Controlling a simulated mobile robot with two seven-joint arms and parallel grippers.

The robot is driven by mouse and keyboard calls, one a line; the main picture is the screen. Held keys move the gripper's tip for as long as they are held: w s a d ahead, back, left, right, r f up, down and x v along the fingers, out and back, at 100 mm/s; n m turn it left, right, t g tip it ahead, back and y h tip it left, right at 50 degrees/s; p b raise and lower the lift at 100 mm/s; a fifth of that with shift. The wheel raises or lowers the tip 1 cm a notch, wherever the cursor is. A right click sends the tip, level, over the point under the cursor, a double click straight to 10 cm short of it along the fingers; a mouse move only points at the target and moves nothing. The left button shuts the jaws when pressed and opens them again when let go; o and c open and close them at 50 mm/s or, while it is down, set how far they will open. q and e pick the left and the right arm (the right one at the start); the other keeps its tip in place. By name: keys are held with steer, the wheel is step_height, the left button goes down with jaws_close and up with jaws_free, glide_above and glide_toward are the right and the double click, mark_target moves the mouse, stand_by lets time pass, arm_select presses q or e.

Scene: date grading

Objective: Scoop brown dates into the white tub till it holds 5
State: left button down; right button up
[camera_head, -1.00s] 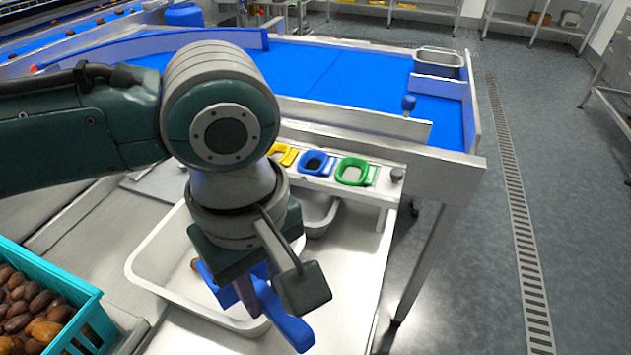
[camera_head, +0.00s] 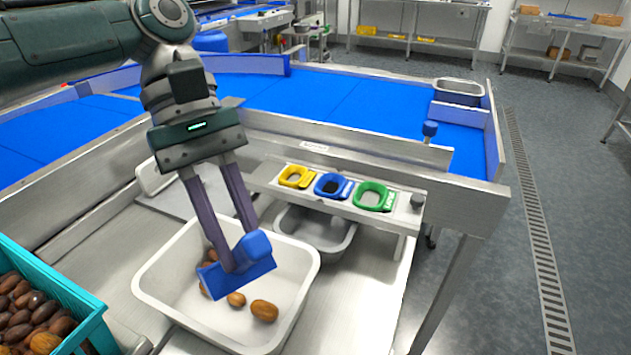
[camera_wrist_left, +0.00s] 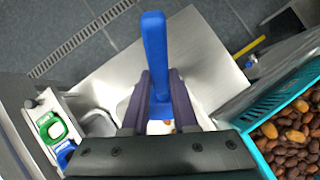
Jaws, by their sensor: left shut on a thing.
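My left gripper (camera_head: 236,268) is shut on a blue scoop (camera_head: 252,262) and holds it over the white tub (camera_head: 150,283). The scoop is tilted, and it also shows in the left wrist view (camera_wrist_left: 154,55) as a long blue handle between the fingers. Several brown dates show in the tub, among them one at the front (camera_head: 264,310) and one beside it (camera_head: 236,299). Others lie partly behind the scoop and fingers, so part of the tub floor is hidden. A teal crate (camera_head: 88,318) of brown dates stands at the lower left. My right gripper is out of view.
A steel bench (camera_head: 345,300) lies around the tub. A blue conveyor (camera_head: 330,100) runs beyond.

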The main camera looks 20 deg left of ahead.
arm_select(q)
steer(key=shift+w+a+r+g+h+b, duration=0.35)
steer(key=shift+w+a+h+b, duration=0.2)
steer(key=shift+b, duration=1)
steer(key=shift+a+r, duration=0.15)
steer(key=shift+r, duration=0.05)
steer(key=shift+b, duration=0.3)
steer(key=shift+r, duration=0.15)
